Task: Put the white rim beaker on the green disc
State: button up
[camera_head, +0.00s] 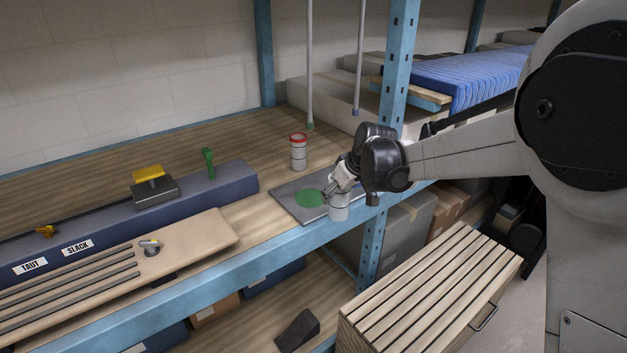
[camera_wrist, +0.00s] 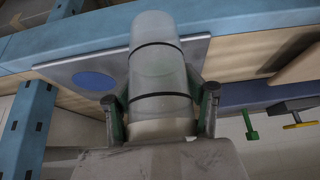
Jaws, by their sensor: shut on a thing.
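The white rim beaker (camera_head: 339,208) is a clear, pale cylinder with dark bands. My gripper (camera_head: 334,190) is shut on it near the front edge of the shelf, right of the green disc. In the wrist view the beaker (camera_wrist: 158,70) sits between the two fingers of my gripper (camera_wrist: 160,108). The green disc (camera_head: 309,198) lies bare on a grey plate (camera_head: 287,192) in the head view. In the wrist view the beaker covers part of the plate (camera_wrist: 60,65), and a faint round shape shows through it. Whether the beaker's base touches anything is unclear.
A blue disc (camera_wrist: 93,81) shows on the plate in the wrist view. A red-rimmed container (camera_head: 299,152) stands behind the plate. A blue post (camera_head: 391,85) rises close to my gripper. A long blue block (camera_head: 220,187) with handles lies left. Two rods (camera_head: 309,75) hang behind.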

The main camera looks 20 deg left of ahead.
jog(key=w+a, duration=0.2)
jog(key=a, duration=0.1)
jog(key=w+a+p, duration=0.1)
jog(key=w+a, duration=0.1)
jog(key=a, duration=0.1)
jog(key=w+a, duration=0.2)
jog(key=a, duration=0.1)
jog(key=shift+w+p, duration=0.25)
jog(key=shift+p, duration=0.05)
jog(key=shift+w+a+f+p, duration=0.25)
jog(key=shift+w+a, duration=0.15)
jog(key=shift+a, duration=0.15)
jog(key=shift+w+a+f+p, duration=0.2)
jog(key=shift+w+a, duration=0.15)
jog(key=shift+a, duration=0.2)
jog(key=shift+d+f, duration=0.1)
jog(key=shift+f, duration=0.2)
jog(key=shift+f, duration=0.15)
jog(key=o, duration=1.3)
jog(key=shift+o, duration=0.2)
